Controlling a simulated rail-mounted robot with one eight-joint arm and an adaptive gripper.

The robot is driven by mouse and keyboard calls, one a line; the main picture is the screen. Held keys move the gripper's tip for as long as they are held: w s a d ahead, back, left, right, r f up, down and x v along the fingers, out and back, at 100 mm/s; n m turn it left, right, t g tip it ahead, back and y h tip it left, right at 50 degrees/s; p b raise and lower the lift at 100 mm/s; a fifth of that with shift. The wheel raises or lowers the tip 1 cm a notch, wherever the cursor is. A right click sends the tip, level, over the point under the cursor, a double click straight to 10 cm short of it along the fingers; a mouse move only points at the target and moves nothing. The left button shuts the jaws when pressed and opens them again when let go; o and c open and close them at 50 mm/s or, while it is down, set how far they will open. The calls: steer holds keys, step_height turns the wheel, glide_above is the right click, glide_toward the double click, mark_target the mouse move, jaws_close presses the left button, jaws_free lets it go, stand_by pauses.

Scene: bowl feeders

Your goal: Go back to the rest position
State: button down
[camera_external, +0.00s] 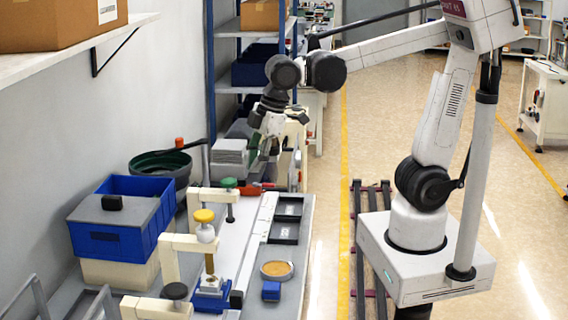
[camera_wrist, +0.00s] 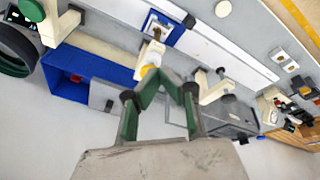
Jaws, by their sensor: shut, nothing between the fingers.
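My gripper (camera_external: 268,150) hangs at the end of my arm over the far part of the workbench (camera_external: 235,262), near the grey machine parts. In the wrist view my gripper (camera_wrist: 170,80) shows its green-edged fingers, shut with nothing held. Behind the fingers lie a yellow knob (camera_wrist: 148,70) and a blue fixture (camera_wrist: 163,38) on the bench. In the external view the yellow-knobbed fixture (camera_external: 205,232) stands nearer the camera than my gripper. The exact gap between fingertips and the machine parts cannot be told.
A blue bin (camera_external: 122,238) and a dark green bowl feeder (camera_external: 160,168) stand along the wall. A round dish (camera_external: 277,270) and a small blue block (camera_external: 271,290) lie on the bench. A shelf (camera_external: 75,34) juts out at left. The floor aisle (camera_external: 329,240) is clear.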

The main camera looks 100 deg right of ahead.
steer(key=s+f+m+t+b, duration=0.1)
steer(key=s+f+m+t, duration=0.2)
steer(key=s+f, duration=0.6)
steer(key=s+m, duration=0.1)
steer(key=s, duration=0.3)
steer(key=shift+d+t+b, duration=0.35)
steer(key=shift+t+b, duration=0.05)
